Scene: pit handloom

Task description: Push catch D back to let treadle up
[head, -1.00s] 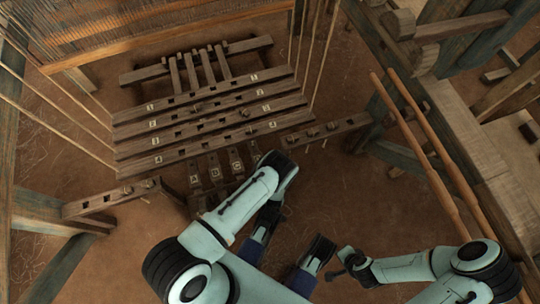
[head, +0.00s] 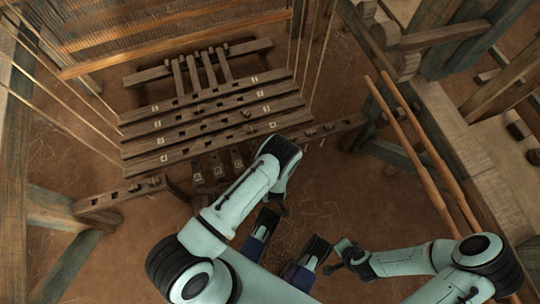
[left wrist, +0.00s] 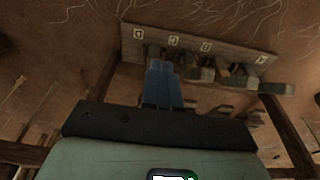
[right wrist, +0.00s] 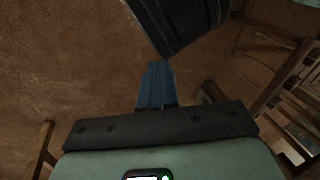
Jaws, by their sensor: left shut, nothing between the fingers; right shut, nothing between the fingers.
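In the left wrist view a wooden board (left wrist: 190,42) carries the letter plates, with D at its left end. Catch D (left wrist: 151,52) is a small block below that plate, partly covered by my fingertips. My left gripper (left wrist: 160,66) is shut and empty, its tips at or just in front of the blocks by D and C; I cannot tell whether they touch. My right gripper (right wrist: 157,68) is shut and empty, away from the catches.
Several long slotted bars (head: 210,122) lie above the catch board. A wooden frame with two slanting poles (head: 425,150) stands at the right, and a post (head: 55,215) at the left. Bare earth floor lies between.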

